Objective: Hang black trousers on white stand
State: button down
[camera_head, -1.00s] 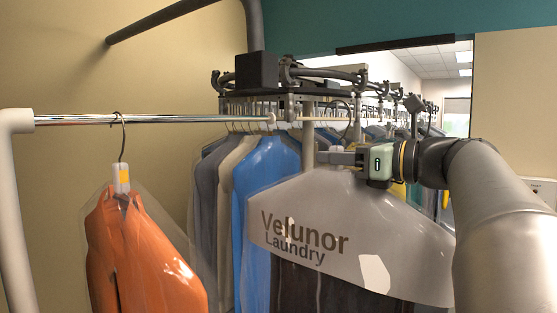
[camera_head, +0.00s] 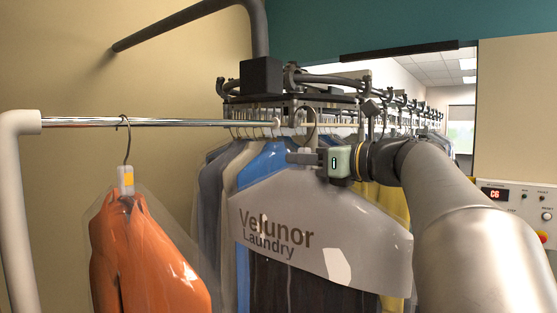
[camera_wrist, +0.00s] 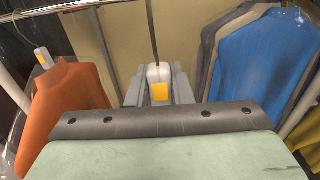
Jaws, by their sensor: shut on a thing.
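My gripper (camera_head: 306,158) is shut on the neck of a hanger, whose white block with a yellow label (camera_wrist: 158,84) sits between the fingers in the wrist view. From it hang the black trousers (camera_head: 290,285), dark and striped under a grey cover (camera_head: 345,235) printed "Velunor Laundry". The hanger's hook rises above the gripper in the head view. The white stand (camera_head: 14,190) is at the left, with a chrome bar (camera_head: 180,122) running right from its white post. The held trousers are right of the orange garment, and the hook looks close to the bar's right end; contact cannot be told.
An orange garment (camera_head: 135,255) in clear film hangs on the bar near its left end. Behind my gripper, a conveyor rail (camera_head: 300,98) carries several garments, including a blue one (camera_wrist: 268,62). The bar between the orange garment and the conveyor is clear.

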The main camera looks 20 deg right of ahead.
jog(key=shift+x, duration=3.85)
jog(key=shift+r, duration=0.2)
jog(key=shift+w+a, duration=0.1)
jog(key=shift+w+a+r+p, duration=0.25)
jog(key=shift+w+a+p, duration=0.15)
jog(key=shift+w+p, duration=0.35)
jog(key=shift+w+a+r+p, duration=0.25)
jog(key=shift+w+a+p, duration=0.15)
jog(key=shift+w+p, duration=0.25)
jog(key=shift+w+a, duration=0.1)
jog(key=shift+w, duration=0.1)
jog(key=shift+p+x, duration=1)
jog(key=shift+x, duration=1.45)
jog(key=shift+w, duration=0.1)
jog(key=shift+f+b, duration=1.1)
jog(key=shift+f, duration=0.2)
